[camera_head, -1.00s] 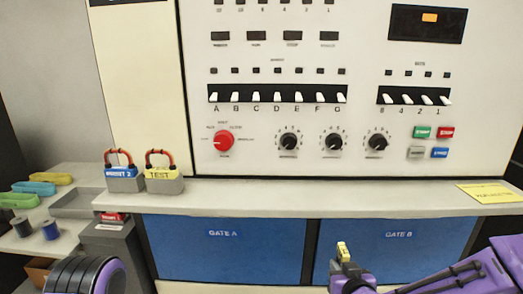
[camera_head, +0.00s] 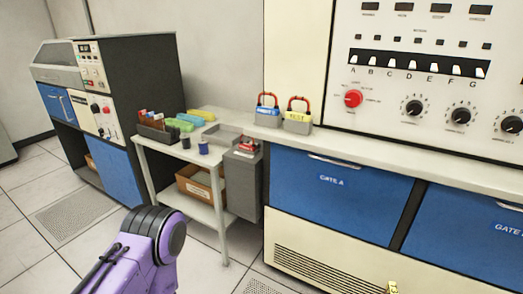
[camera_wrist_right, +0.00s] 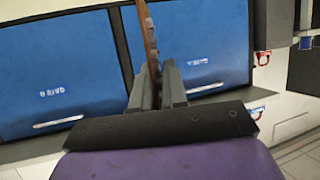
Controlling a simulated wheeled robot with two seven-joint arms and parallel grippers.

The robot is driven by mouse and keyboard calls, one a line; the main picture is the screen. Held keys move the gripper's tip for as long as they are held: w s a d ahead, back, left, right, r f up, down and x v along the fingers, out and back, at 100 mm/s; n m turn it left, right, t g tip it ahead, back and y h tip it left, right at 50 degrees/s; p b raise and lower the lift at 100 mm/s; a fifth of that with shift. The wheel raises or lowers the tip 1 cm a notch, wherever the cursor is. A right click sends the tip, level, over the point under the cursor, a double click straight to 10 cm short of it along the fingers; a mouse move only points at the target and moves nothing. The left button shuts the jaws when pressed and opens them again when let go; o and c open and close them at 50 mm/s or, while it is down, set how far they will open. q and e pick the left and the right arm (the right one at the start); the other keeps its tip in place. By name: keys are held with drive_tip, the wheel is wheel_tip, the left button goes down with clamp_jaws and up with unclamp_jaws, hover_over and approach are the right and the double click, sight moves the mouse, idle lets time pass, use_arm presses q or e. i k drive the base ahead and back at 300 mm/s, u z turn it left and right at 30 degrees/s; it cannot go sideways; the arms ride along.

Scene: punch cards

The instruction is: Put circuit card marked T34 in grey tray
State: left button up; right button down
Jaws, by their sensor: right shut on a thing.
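My right gripper (camera_wrist_right: 157,82) is shut on a thin brown card (camera_wrist_right: 149,35), seen nearly edge-on in the right wrist view. Its marking cannot be read, so I cannot tell if it is T34. In the head view a small yellow piece (camera_head: 391,287) shows at the bottom edge, where the right arm is mostly out of frame.
The cart (camera_head: 218,207) also carries a dark rack (camera_head: 157,133) of cards, coloured bundles (camera_head: 181,124) and two spools (camera_head: 203,148). A dark grey box (camera_head: 242,185) with a red top stands at its right. A console ledge (camera_head: 360,155) with padlocked boxes (camera_head: 297,123) adjoins it.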

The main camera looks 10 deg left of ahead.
sight(226, 138)
drive_tip(key=u, duration=0.05)
drive_tip(key=k, duration=0.5)
drive_tip(key=u, duration=1.55)
drive_tip(key=i, duration=2.15)
drive_tip(key=z, duration=0.8)
